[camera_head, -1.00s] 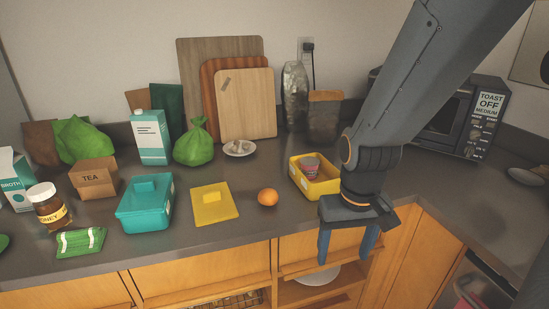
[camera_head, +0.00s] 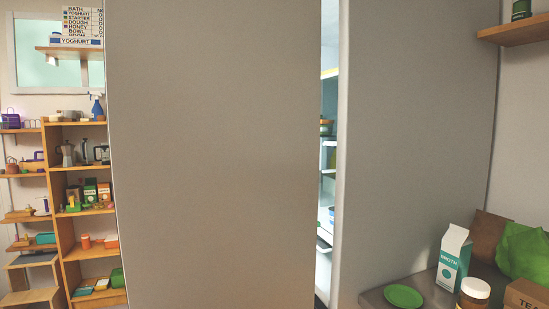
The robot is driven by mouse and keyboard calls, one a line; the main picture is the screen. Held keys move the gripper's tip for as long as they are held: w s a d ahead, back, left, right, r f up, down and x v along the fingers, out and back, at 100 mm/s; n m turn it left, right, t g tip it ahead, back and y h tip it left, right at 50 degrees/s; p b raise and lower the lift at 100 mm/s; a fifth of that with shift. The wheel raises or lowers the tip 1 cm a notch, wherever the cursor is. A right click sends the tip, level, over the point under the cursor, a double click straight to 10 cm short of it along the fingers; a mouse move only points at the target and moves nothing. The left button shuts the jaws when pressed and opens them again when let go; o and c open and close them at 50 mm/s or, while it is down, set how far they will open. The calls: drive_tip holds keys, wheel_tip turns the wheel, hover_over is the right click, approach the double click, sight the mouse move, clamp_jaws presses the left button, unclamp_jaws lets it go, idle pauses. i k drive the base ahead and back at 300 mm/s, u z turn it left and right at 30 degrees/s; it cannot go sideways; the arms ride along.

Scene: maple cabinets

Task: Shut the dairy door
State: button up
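A tall grey door (camera_head: 210,150) fills the middle of the head view. It looks like a fridge door; no label on it shows, so I cannot tell that it is the dairy door. It stands ajar, with a narrow gap along its right edge. Through the gap, lit inner shelves (camera_head: 327,165) with some items show. A grey cabinet side (camera_head: 415,140) stands right of the gap. No handle is visible. My gripper is not in view.
At the lower right, a counter (camera_head: 375,297) holds a broth carton (camera_head: 452,256), a green plate (camera_head: 403,296) and a honey jar (camera_head: 473,293). At left stand wooden shelves (camera_head: 62,215) full of kitchen items, with a step stool (camera_head: 30,285) beside them.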

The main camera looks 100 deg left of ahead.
sight(213, 108)
drive_tip(key=u, duration=3.4)
